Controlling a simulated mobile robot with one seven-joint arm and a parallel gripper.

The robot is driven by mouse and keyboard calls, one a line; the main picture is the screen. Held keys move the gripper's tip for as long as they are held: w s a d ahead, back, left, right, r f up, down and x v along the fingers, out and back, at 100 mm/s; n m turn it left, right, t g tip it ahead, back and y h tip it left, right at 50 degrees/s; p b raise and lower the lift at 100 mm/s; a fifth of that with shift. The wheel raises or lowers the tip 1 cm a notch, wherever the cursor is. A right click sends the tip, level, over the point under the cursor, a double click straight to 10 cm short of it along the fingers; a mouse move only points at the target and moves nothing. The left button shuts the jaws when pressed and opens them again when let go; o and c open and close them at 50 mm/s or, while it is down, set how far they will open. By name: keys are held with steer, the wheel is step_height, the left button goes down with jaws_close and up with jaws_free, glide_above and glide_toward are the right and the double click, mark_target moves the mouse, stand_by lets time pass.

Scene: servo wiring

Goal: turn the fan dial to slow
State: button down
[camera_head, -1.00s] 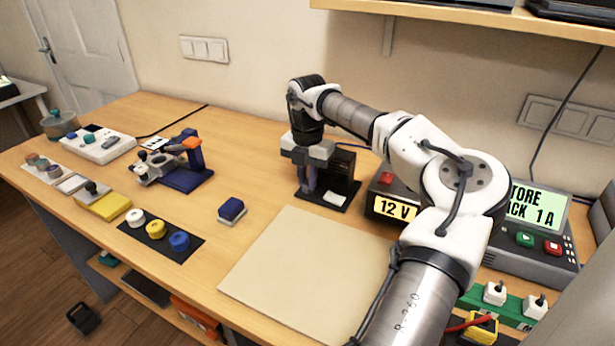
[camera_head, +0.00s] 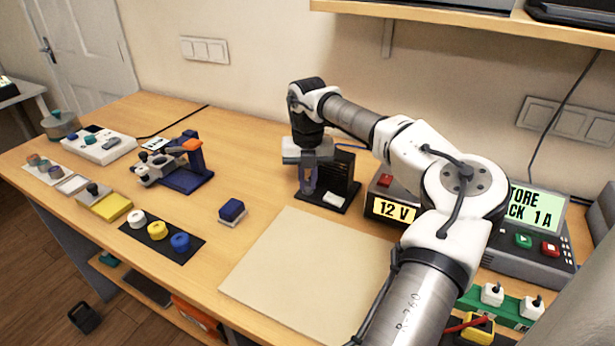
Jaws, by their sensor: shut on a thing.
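The fan unit (camera_head: 342,172) is a black box with a dark grille, standing on a black base near the back wall, right of the table's middle. My gripper (camera_head: 308,186) reaches down at the left side of the fan unit, pointing at the base. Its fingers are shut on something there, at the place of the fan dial. The dial itself is hidden by the fingers, and its setting cannot be read.
A 12 V supply (camera_head: 393,208) stands just right of the fan. A beige mat (camera_head: 305,262) lies in front. A blue block (camera_head: 231,209), a dark strip with coloured spools (camera_head: 160,239) and a blue clamp stand (camera_head: 183,172) are to the left. A shelf (camera_head: 450,12) overhangs above.

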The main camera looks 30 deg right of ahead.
mark_target(308, 183)
steer(key=n, duration=0.6)
steer(key=shift+d+r+p, duration=0.1)
steer(key=shift+p, duration=0.3)
stand_by(0.3)
steer(key=c, duration=1.4)
jaws_free()
steer(key=shift+c, duration=0.2)
step_height(308, 183, up, 14)
steer(key=b, duration=0.1)
steer(key=shift+b, duration=0.4)
steer(key=shift+f, duration=0.2)
